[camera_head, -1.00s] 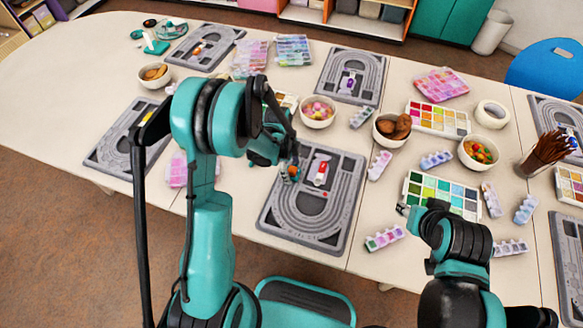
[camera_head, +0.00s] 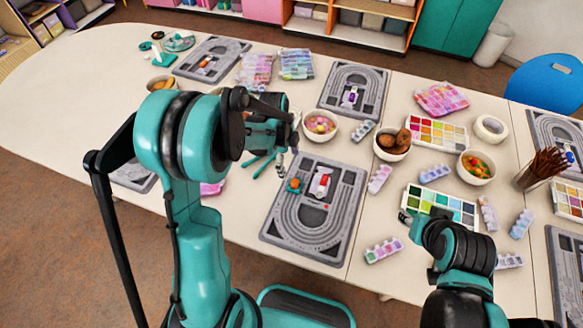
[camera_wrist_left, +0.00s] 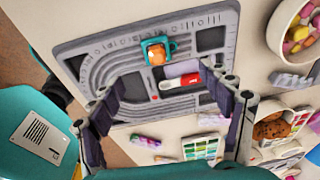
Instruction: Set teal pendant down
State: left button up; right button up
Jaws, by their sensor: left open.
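The teal pendant (camera_head: 294,185), a teal frame around an orange stone, lies on the upper left part of the grey bead board (camera_head: 352,195). In the left wrist view the pendant (camera_wrist_left: 157,51) lies flat on the board (camera_wrist_left: 215,28), beside a compartment holding a red and white piece (camera_wrist_left: 180,80). My left gripper (camera_head: 270,165) is open and empty, apart from the pendant, above and to its left.
A bowl of colourful beads (camera_head: 320,125) stands behind the board. A bowl of brown pieces (camera_head: 391,143) and a green palette (camera_head: 455,207) stand to the right, with several small bead strips around. Another grey board (camera_head: 352,88) lies farther back.

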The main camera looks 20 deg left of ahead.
pick_arm(q)
jog(key=s+r+n+t+y, duration=0.1)
jog(key=s+r+n+t, duration=0.5)
jog(key=s+r+n, duration=0.9)
jog(key=s+n, duration=0.1)
jog(key=n, duration=0.2)
jog(key=shift+s+d+r+n+t+y, duration=0.15)
jog(key=shift+s+r+n+t+y, duration=0.15)
jog(key=shift+s+t+y, duration=0.1)
jog(key=shift+f+b, duration=0.9)
jog(key=shift+f, duration=0.05)
